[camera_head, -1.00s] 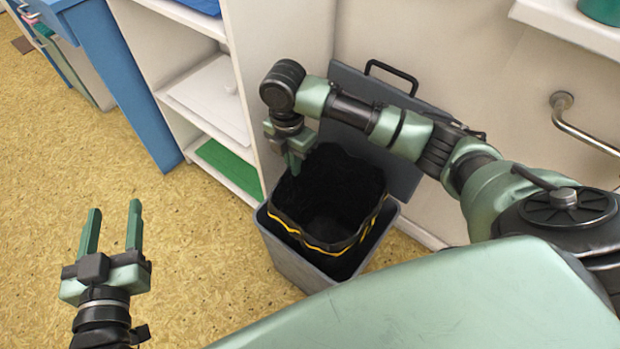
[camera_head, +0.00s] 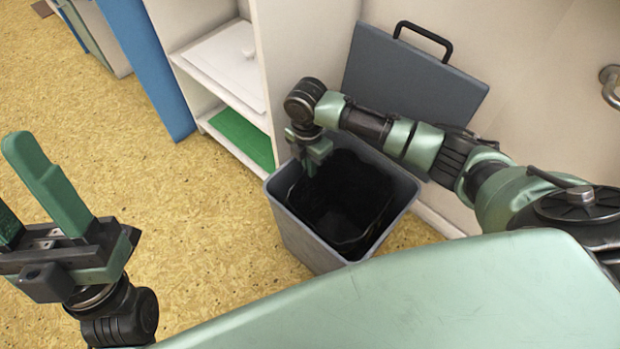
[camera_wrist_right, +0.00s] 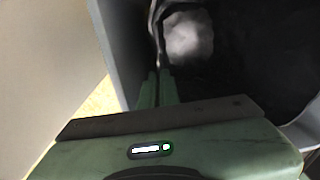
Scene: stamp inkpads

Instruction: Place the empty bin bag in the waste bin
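The grey waste bin (camera_head: 312,247) stands on the floor with its lid (camera_head: 410,80) raised behind it. The black bin bag (camera_head: 345,205) sits inside the bin, its open mouth at or just below the bin's rim. My right gripper (camera_head: 312,168) points down inside the bin's back left corner. In the right wrist view its fingers (camera_wrist_right: 158,88) are close together on the bag's dark edge, with a pale patch showing beyond. My left gripper (camera_head: 16,175) is open and empty, well left of the bin above the floor.
A white shelf unit (camera_head: 235,75) with a green item (camera_head: 241,143) on its low shelf stands just left of and behind the bin. A blue panel (camera_head: 150,70) is farther left. A metal rail (camera_head: 610,88) is on the right wall. The floor left of the bin is clear.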

